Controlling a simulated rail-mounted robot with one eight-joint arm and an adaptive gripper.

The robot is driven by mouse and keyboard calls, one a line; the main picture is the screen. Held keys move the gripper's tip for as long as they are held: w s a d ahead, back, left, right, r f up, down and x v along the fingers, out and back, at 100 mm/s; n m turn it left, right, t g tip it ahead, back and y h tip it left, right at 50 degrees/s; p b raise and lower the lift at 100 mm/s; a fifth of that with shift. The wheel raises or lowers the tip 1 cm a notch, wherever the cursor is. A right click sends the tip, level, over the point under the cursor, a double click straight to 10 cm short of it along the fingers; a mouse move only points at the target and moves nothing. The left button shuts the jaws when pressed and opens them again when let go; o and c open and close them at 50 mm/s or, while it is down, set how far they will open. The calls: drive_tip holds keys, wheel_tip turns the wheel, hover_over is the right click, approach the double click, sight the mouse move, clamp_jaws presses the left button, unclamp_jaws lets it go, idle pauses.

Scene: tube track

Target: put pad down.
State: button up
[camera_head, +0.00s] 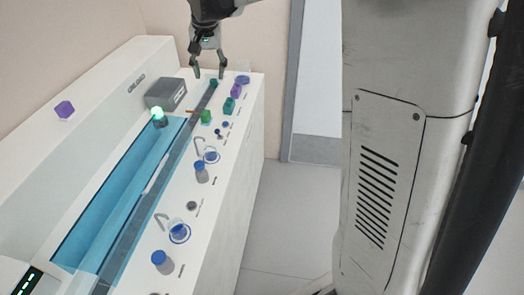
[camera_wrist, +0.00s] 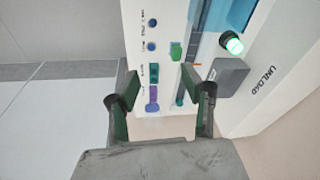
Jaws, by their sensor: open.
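My gripper (camera_head: 209,73) is open at the far end of the white machine, above its top, with nothing seen between the fingers. In the wrist view my gripper (camera_wrist: 159,92) shows its two dark green fingers spread wide. Beyond them are a purple piece (camera_wrist: 152,94), a teal piece (camera_wrist: 154,73) and a green block (camera_wrist: 176,50). In the head view the purple piece (camera_head: 237,90) and teal piece (camera_head: 229,105) sit near the far right edge. A small teal block (camera_head: 213,83) is at the far end of the dark track. I cannot tell which thing is the pad.
A grey box (camera_head: 166,94) and a lit green lamp (camera_head: 158,113) stand left of the track. Blue-capped tubes (camera_head: 201,172) and hooks line the right side. Floor (camera_head: 285,215) to the right is clear.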

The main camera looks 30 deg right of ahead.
drive_tip(key=s+r+n+t, duration=0.1)
drive_tip(key=s+r, duration=0.1)
drive_tip(key=s, duration=0.7)
drive_tip(key=s+r+n+t, duration=0.1)
drive_tip(key=s+r, duration=0.1)
drive_tip(key=s, duration=0.7)
drive_tip(key=s+f+n+t, duration=0.1)
drive_tip(key=s+f, duration=0.2)
drive_tip(key=s, duration=0.5)
drive_tip(key=s+f+n+t, duration=0.1)
drive_tip(key=s+f, duration=0.3)
drive_tip(key=s, duration=0.3)
drive_tip(key=shift+s+n+t, duration=0.35)
drive_tip(key=shift+n+t, duration=0.05)
drive_tip(key=o, duration=0.4)
